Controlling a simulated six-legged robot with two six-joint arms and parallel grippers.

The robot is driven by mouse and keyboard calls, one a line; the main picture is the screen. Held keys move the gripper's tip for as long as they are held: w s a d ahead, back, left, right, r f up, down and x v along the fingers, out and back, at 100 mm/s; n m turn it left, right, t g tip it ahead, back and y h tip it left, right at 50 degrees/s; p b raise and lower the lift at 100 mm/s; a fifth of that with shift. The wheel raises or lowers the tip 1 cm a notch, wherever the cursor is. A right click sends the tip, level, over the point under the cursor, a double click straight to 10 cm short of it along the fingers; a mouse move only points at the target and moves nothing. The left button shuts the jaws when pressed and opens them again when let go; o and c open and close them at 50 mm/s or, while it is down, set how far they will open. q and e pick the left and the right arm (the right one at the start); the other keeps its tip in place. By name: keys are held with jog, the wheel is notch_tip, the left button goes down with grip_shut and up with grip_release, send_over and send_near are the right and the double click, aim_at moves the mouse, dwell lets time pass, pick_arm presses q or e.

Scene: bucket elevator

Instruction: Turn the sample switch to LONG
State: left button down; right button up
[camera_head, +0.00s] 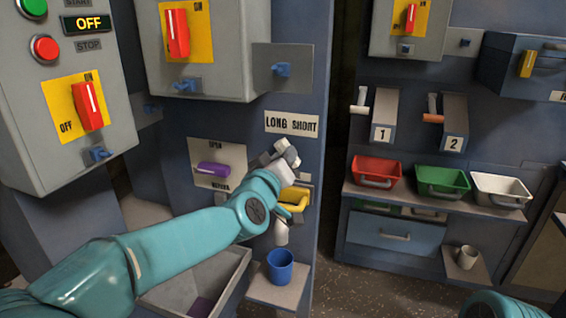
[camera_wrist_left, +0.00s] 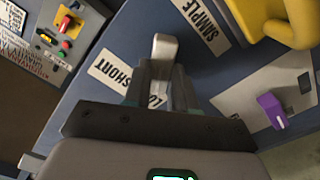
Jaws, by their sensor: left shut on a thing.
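The white LONG SHORT label (camera_head: 292,123) is on the blue-grey panel above my left gripper (camera_head: 287,155). In the left wrist view my left gripper (camera_wrist_left: 163,85) is shut on the pale grey lever of the sample switch (camera_wrist_left: 165,48), whose end sticks out past the fingers. The fingers cover part of the label (camera_wrist_left: 112,70), leaving SHORT readable and LONG mostly hidden. A SAMPLE label (camera_wrist_left: 205,28) lies beside the lever. In the head view the gripper hides most of the switch, so I cannot tell which word it points to. My right gripper is out of view.
A yellow handle (camera_head: 293,198) sits just below my left gripper, with a blue cup (camera_head: 280,266) on a shelf under it. A purple knob (camera_head: 213,169) is to the left. Red (camera_head: 376,171), green (camera_head: 441,179) and white bins (camera_head: 500,188) stand on the right.

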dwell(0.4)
pick_arm(q)
jog(key=c, duration=0.9)
grip_release()
jog(key=v, duration=1.6)
jog(key=shift+s, duration=0.2)
